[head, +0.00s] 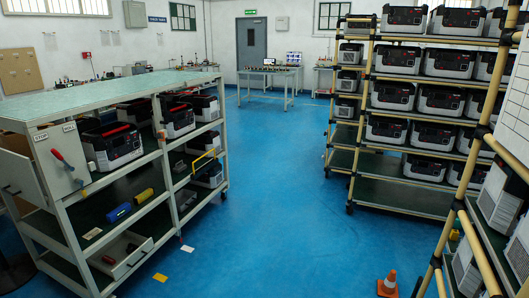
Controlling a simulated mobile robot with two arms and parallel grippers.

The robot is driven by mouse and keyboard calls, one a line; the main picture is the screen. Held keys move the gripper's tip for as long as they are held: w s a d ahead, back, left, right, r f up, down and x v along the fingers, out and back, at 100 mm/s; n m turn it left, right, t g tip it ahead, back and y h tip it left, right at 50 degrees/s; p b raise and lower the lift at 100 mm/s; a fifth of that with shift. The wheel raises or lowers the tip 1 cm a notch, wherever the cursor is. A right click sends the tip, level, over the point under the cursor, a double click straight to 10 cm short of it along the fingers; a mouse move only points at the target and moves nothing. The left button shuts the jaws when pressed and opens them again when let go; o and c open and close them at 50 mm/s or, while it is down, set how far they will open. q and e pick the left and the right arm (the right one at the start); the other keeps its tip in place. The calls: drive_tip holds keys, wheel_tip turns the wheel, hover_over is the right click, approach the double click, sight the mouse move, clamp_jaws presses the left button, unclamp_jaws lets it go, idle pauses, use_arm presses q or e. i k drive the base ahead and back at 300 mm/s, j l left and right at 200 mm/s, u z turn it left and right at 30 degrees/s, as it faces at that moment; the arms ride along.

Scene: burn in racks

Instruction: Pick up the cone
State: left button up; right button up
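A tall rack (408,206) of power units stands at the right, with a nearer rack (466,241) in front. A workbench with shelves (112,87) stands at the left.

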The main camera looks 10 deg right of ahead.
sight(388, 288)
drive_tip(key=i+l+z, duration=0.1)
drive_tip(key=i+z, duration=0.15)
drive_tip(key=i, duration=0.5)
drive_tip(key=i+z, duration=0.25)
drive_tip(key=i, duration=0.45)
drive_tip(key=i+j+z, duration=0.25)
drive_tip(key=i, duration=0.5)
